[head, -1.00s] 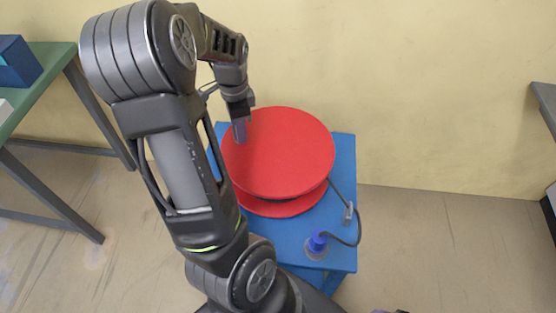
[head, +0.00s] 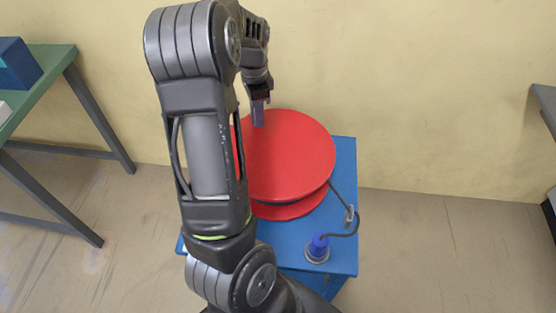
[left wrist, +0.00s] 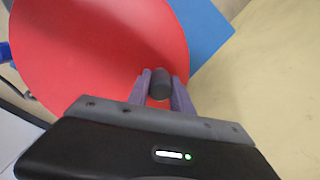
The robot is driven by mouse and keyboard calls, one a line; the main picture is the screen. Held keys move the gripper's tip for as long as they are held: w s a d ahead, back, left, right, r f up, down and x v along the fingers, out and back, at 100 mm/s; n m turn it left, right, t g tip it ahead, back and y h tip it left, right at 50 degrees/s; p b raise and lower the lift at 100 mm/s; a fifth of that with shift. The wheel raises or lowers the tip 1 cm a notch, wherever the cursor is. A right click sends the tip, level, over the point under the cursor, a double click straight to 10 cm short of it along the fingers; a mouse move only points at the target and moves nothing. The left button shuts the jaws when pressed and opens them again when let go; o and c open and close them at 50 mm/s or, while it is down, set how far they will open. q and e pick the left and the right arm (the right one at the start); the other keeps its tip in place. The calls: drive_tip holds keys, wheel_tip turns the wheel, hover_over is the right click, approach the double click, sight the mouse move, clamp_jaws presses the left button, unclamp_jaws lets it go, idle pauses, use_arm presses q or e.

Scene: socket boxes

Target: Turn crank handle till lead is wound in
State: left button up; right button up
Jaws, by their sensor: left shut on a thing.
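The red reel (head: 290,155) has two round flanges and stands on a blue stand (head: 345,185). In the left wrist view the reel (left wrist: 90,50) fills the upper left. My left gripper (head: 258,115) is over the reel's far left rim. In the left wrist view its purple fingers (left wrist: 160,90) are shut on the dark crank handle (left wrist: 160,83). The dark lead (head: 343,197) runs from between the flanges through a small grey guide (head: 350,216) to a blue plug (head: 319,244) at the stand's front right. My left arm hides the reel's left edge. My right gripper is not in view.
A green table (head: 45,75) with a blue box (head: 17,64) stands at the left. A grey table edge (head: 546,105) shows at the far right. The wall is close behind the reel. The floor right of the stand is clear.

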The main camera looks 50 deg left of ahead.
use_arm(q)
drive_tip(key=shift+w+a, duration=0.1)
drive_tip(key=shift+w, duration=0.35)
drive_tip(key=shift+r, duration=0.1)
drive_tip(key=shift+w, duration=0.2)
drive_tip(key=w+d, duration=0.2)
drive_tip(key=w, duration=0.1)
drive_tip(key=w+d+p, duration=0.1)
drive_tip(key=w+d, duration=0.1)
drive_tip(key=shift+w, duration=0.25)
drive_tip(key=o, duration=0.8)
drive_tip(key=shift+w+d, duration=0.1)
drive_tip(key=shift+d, duration=0.05)
drive_tip(key=o, duration=1.3)
